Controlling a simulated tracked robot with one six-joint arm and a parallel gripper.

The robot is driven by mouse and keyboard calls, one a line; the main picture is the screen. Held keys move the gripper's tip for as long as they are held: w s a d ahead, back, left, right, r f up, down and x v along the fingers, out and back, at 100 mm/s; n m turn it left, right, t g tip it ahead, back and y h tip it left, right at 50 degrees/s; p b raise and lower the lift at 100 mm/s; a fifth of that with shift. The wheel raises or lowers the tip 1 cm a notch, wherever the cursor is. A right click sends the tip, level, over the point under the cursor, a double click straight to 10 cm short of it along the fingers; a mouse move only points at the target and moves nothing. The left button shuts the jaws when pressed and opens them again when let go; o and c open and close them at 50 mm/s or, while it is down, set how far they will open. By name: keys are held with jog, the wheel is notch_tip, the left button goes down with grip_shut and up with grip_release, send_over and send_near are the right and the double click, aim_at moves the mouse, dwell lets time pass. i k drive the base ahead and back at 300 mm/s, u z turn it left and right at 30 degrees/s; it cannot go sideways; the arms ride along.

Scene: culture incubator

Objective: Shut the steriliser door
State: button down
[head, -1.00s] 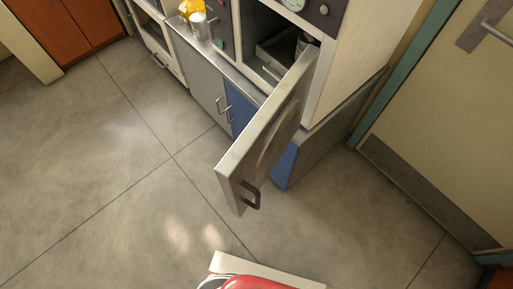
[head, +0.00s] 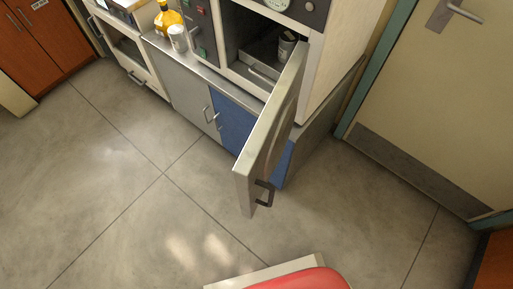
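The steriliser (head: 340,50) is a white box-shaped unit on a low cabinet at the upper middle of the head view. Its door (head: 268,140) stands wide open, swung out toward me over the floor. A dark handle (head: 264,193) is on the door near its free end. Inside the open chamber a metal tray (head: 262,68) and a small can (head: 286,44) show. My gripper is not in view, and nothing is seen touching the door.
A yellow bottle (head: 167,18) and a pale can (head: 178,38) stand on the counter left of the steriliser. A cream room door (head: 440,110) is at the right. Orange-brown cabinets (head: 45,45) stand at the upper left.

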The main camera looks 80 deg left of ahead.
aim_at(262, 152)
jog(key=u, duration=3.75)
jog(key=k, duration=0.35)
jog(key=u, duration=0.2)
